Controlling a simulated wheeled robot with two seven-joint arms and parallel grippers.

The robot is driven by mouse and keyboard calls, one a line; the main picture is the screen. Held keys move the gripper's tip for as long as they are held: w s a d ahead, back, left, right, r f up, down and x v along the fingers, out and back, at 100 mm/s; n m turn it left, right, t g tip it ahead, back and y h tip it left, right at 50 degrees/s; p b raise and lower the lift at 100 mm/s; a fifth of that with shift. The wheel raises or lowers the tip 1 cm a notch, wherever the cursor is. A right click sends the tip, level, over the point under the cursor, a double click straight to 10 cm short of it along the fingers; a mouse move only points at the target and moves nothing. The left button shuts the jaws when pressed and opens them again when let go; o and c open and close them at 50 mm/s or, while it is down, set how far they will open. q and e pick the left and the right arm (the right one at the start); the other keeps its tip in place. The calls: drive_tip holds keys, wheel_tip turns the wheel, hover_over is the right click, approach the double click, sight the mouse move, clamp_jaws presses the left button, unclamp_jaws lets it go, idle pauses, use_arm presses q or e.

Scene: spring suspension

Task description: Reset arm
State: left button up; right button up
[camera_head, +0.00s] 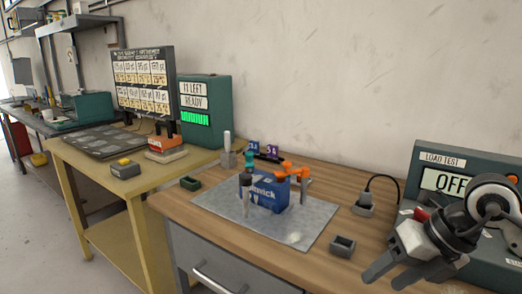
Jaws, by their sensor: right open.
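My right gripper (384,275) is in the lower right, in front of the teal load test box (428,156). Its two fingers are apart with nothing between them, and they point down and left over the right end of the wooden bench (325,262). The load test display (444,182) reads OFF. My gripper and wrist hide part of the box's front. My left gripper is not in the picture.
A metal plate (224,197) holds a blue block (271,191) with orange parts (294,170) around it. A small dark tray (342,246) and a cabled device (364,205) lie near my gripper. A yellow bench (142,187) stands left, with a teal READY box (205,90).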

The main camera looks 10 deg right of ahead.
drive_tip(key=s+a+r+m+t+y, duration=0.1)
drive_tip(key=s+a+m+y, duration=0.1)
drive_tip(key=a+y, duration=0.55)
drive_tip(key=s+a+r+m+y, duration=0.1)
drive_tip(key=s+a+m+y, duration=0.1)
drive_tip(key=a+y, duration=0.5)
drive_tip(key=w+d+f+m+t+h, duration=0.2)
drive_tip(key=f+m+t+h, duration=0.4)
drive_tip(key=m, duration=0.5)
drive_tip(key=w+d+f+m+t+h, duration=0.25)
drive_tip(key=m+t+h, duration=0.25)
drive_tip(key=m+t, duration=0.4)
drive_tip(key=s+f+m+g+h, duration=0.2)
drive_tip(key=s+f+m+g, duration=0.2)
drive_tip(key=f, duration=0.5)
drive_tip(key=s+f+m+g+h, duration=0.3)
drive_tip(key=s+f+m+g, duration=0.1)
drive_tip(key=s+f, duration=0.3)
wheel_tip(320, 180, down, 2)
drive_tip(key=shift+s+a+m+g, duration=0.15)
drive_tip(key=shift+a+m+g, duration=0.15)
drive_tip(key=shift+a+m, duration=0.2)
